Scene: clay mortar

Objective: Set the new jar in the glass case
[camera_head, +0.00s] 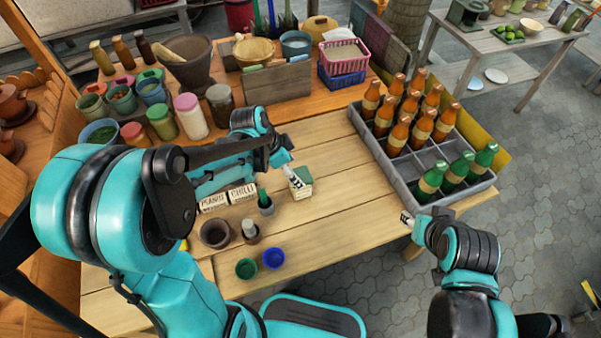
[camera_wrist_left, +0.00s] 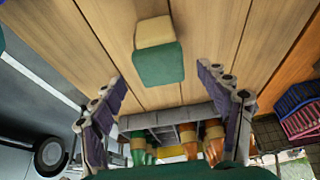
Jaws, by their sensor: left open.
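I cannot make out a glass case in either view, nor tell which jar is the new one. Lidded jars stand at the back left of the table: a green-lidded jar (camera_head: 161,122), a pink-lidded jar (camera_head: 190,117) and a dark jar (camera_head: 220,105).
A grey crate (camera_head: 373,150) of orange and green bottles stands at the right, with some empty compartments. Label blocks (camera_head: 228,197), small cups and a dark bowl (camera_head: 215,233) lie at the front left. Pink and blue baskets (camera_head: 343,62) stand behind. The planks before the crate are clear.

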